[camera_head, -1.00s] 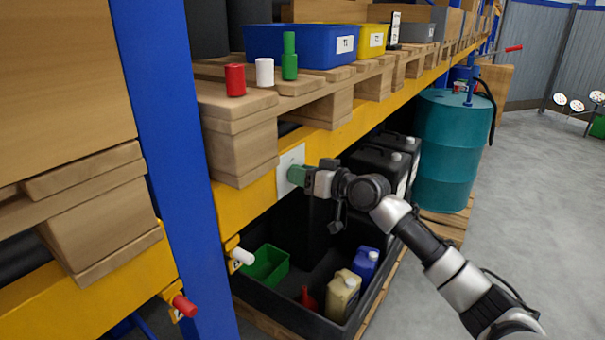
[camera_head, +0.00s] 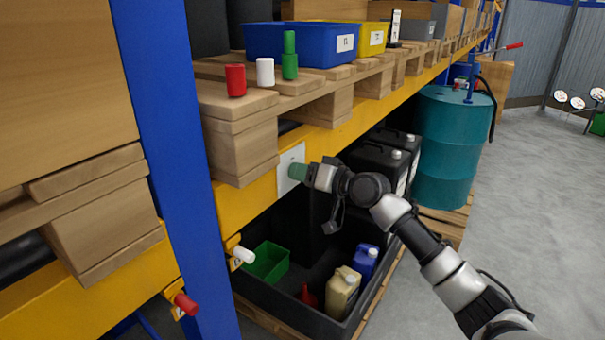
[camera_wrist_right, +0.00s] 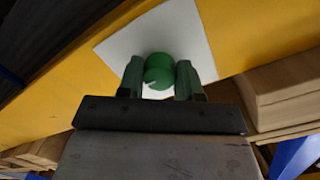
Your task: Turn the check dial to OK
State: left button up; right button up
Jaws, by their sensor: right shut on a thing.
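The check dial (camera_wrist_right: 159,70) is a round green knob on a white plate (camera_wrist_right: 185,30), which is fixed to the yellow rack beam. A pale mark shows at the dial's lower left edge in the right wrist view. The white plate also shows in the head view (camera_head: 286,164). My right gripper (camera_wrist_right: 160,80) is shut on the dial, one green finger on each side. In the head view my right gripper (camera_head: 307,173) hides much of the dial. No lettering on the plate is readable. My left gripper is not in view.
Above the beam, red (camera_head: 236,80), white (camera_head: 265,71) and green (camera_head: 290,55) cylinders stand on a pallet near a blue bin (camera_head: 300,42). Below is a black tray (camera_head: 290,318) with containers. A teal drum (camera_head: 447,150) stands right of the rack. Open floor lies at right.

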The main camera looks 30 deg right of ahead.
jog(key=o, duration=0.9)
jog(key=shift+s+d, duration=0.1)
jog(key=shift+b+v, duration=2.55)
jog(key=shift+v, duration=2.75)
